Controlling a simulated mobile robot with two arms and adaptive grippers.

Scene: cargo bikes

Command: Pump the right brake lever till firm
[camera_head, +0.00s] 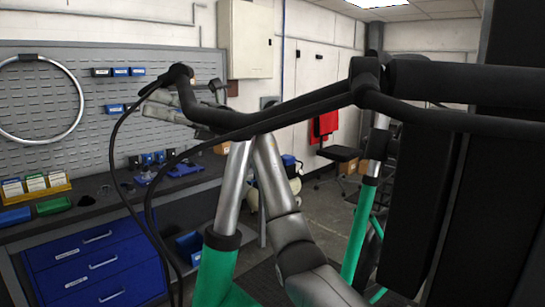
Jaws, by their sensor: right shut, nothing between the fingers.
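The cargo bike's black handlebar (270,118) runs from the upper right to a grip end (180,74) at the upper left. A thin dark lever (150,86) seems to reach left from that grip end; its full shape is hard to make out. My right gripper (152,104) is grey and sits just below and beside this grip end, partly behind the bar. It is shut with nothing held. Whether it touches the lever cannot be told. My right arm rises from the bottom middle and passes behind the handlebar. My left gripper is not in view.
Black cables (118,190) loop down left of the green frame (217,272). A workbench with blue drawers (95,262) and a grey pegboard (100,90) stand at the left. Large black shapes block the right side. Grey floor (325,220) is partly open behind.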

